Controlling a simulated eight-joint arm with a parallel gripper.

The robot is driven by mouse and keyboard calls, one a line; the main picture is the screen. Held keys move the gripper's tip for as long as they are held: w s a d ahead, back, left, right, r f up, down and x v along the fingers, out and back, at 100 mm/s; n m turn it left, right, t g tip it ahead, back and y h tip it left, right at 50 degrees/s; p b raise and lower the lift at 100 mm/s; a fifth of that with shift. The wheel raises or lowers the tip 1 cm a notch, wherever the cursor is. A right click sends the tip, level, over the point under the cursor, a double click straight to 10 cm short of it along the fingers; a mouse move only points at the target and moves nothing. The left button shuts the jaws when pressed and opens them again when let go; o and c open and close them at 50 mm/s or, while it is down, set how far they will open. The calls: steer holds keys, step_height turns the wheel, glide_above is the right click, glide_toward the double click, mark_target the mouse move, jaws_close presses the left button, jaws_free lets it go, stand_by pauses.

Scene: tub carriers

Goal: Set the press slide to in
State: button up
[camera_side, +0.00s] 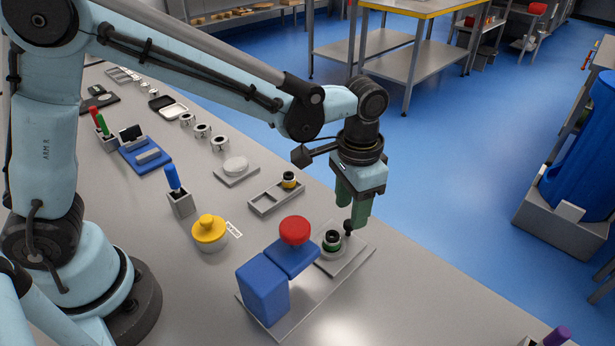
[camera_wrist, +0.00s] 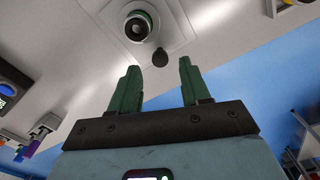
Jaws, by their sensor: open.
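The press is a blue block (camera_side: 262,287) with a blue arm and a red round knob (camera_side: 295,230) on top, standing on a thin grey base plate. Beside its head, on the right, is the grey press slide (camera_side: 342,262), carrying a round dark holder with a green ring (camera_side: 332,241). A small black knob (camera_side: 348,228) stands at the slide's outer end; it also shows in the wrist view (camera_wrist: 160,58). The slide sits outside the press head. My gripper (camera_side: 351,212) is open and empty, fingers pointing down just above the black knob; contact cannot be told.
A yellow-topped pot (camera_side: 209,231) and a grey tray (camera_side: 277,196) with a small yellow-and-black part stand left of the press. A blue-handled tool in a grey block (camera_side: 178,190) is further left. The bench edge runs close on the right, with blue floor beyond.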

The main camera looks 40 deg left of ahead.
mark_target(349, 222)
steer(key=shift+f, duration=1.55)
steer(key=shift+c, duration=0.5)
jaws_close()
steer(key=shift+s, duration=0.1)
